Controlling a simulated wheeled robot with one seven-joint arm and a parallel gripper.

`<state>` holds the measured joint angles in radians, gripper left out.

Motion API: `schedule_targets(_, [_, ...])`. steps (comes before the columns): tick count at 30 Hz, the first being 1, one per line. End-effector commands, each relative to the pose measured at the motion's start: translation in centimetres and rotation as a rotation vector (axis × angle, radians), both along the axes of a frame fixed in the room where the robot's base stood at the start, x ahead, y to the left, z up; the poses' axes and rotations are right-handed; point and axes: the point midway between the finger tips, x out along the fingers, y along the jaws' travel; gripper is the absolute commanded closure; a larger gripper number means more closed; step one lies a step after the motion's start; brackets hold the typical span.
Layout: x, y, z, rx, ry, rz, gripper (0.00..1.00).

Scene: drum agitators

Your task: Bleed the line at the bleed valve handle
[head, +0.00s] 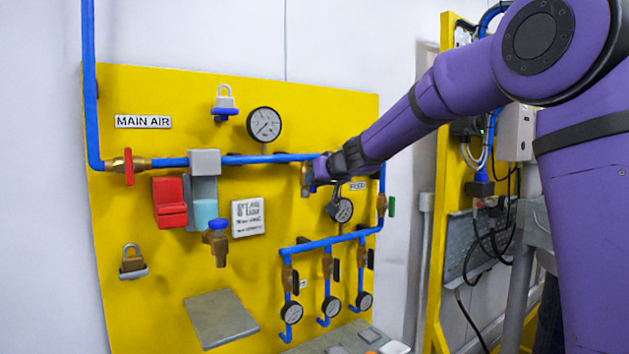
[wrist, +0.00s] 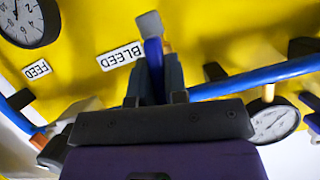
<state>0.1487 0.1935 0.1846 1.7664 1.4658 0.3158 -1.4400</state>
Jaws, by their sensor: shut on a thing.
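The bleed valve handle (wrist: 153,52) is a narrow blue bar with a grey block at its far end in the wrist view. My gripper (wrist: 157,78) is shut on it, with dark fingers on either side. In the head view my gripper (head: 318,172) is at the blue air pipe, near the middle right of the yellow board. A brass fitting (head: 306,181) shows at its tip. My gripper hides most of the handle there.
The yellow board (head: 165,95) carries a red main air valve (head: 128,166), an upper gauge (head: 264,124) and a gauge (head: 340,210) just below my gripper. Blue pipes with small valves and gauges run lower right. A grey shelf (head: 221,318) sticks out below.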

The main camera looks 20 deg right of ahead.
Motion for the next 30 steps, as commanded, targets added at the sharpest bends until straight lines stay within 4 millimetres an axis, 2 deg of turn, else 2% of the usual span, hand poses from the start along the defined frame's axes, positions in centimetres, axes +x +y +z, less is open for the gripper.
schedule_targets(30, [0.16, -0.6, -0.43, 0.911, 0.296, -0.002, 1.0])
